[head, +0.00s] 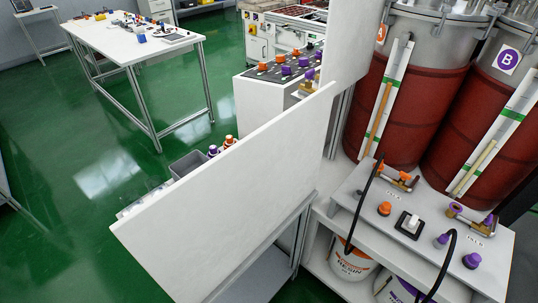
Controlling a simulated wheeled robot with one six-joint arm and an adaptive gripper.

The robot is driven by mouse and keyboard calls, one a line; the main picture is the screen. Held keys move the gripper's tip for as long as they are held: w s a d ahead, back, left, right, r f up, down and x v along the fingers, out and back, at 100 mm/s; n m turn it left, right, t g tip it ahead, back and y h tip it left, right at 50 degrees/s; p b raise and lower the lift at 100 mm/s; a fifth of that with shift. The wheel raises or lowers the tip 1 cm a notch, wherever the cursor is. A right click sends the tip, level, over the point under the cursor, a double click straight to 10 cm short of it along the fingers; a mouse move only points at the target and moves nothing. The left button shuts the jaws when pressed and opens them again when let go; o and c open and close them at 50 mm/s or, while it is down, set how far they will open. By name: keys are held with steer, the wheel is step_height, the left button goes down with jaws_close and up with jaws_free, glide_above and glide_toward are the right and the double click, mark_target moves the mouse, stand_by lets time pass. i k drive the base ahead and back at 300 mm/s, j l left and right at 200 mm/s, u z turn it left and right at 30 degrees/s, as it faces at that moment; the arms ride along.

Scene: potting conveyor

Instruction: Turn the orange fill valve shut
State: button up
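The orange fill valve (401,182) sits at the back of the white panel (356,187) on the right, below the tank (402,110) with the orange label. It has a brass-coloured body with orange parts. It is small here, and I cannot tell its handle's exact angle. A black hose (364,199) arches down beside it on the left. An orange round knob (384,208) stands in front of it on the same panel. My gripper is not in view.
A purple valve (470,218), a white switch (410,222) and purple knobs (472,260) share the panel. Tank B (466,118) stands at right. Buckets (351,262) are underneath. A large white board (225,195) fills the centre.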

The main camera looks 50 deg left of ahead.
mark_target(405, 176)
steer(key=k+j+u, duration=0.1)
steer(key=j+u, duration=0.35)
steer(key=j, duration=1.75)
steer(key=j+z, duration=0.25)
steer(key=j, duration=0.4)
steer(key=j+z, duration=0.2)
steer(key=j, duration=0.5)
steer(key=k+j+z, duration=0.25)
steer(key=j, duration=0.35)
steer(key=j+z, duration=0.4)
steer(key=i+l+u, duration=0.1)
steer(key=l, duration=0.3)
steer(key=i+l+u, duration=0.1)
steer(key=l, duration=0.35)
steer(key=i+l+u, duration=0.15)
steer(key=l, duration=0.25)
steer(key=l+u, duration=0.1)
steer(key=l, duration=0.35)
steer(key=l+z, duration=0.1)
steer(key=z, duration=0.4)
steer(key=i+z, duration=0.15)
steer(key=z, duration=0.3)
steer(key=i+l+z, duration=0.1)
steer(key=z, duration=0.4)
steer(key=i+z, duration=0.1)
steer(key=i, duration=2.7)
steer(key=i+l+u, duration=0.1)
steer(key=i, duration=0.85)
